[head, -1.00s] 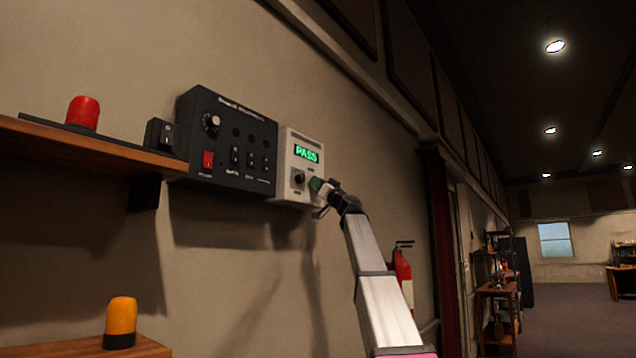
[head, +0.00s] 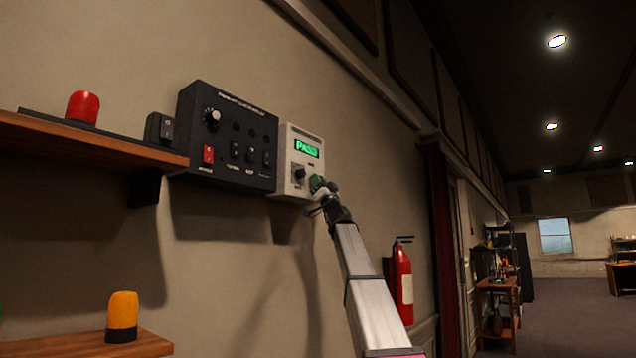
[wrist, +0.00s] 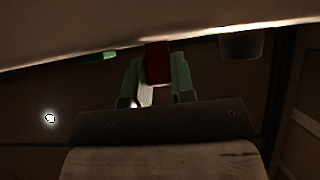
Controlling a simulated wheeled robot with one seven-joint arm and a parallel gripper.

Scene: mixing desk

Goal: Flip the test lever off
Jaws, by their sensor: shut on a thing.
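The white tester box (head: 288,158) is mounted on the wall, with a lit green display (head: 307,147) reading PASS and a black knob (head: 298,174). My gripper (head: 317,184) is at the box's lower right, covering the lever in the head view. In the wrist view, my gripper's green fingers (wrist: 157,75) are shut on a red lever (wrist: 157,60) that projects from the box's pale face. The knob also shows in the wrist view (wrist: 240,45), to the right of the lever and apart from the fingers. The lever's pivot is hidden.
A black control panel (head: 222,140) with a red switch adjoins the box on the left. A wooden shelf (head: 100,146) bears a red lamp (head: 83,106); an orange lamp (head: 122,316) stands on a lower shelf. A fire extinguisher (head: 402,282) hangs right of my arm.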

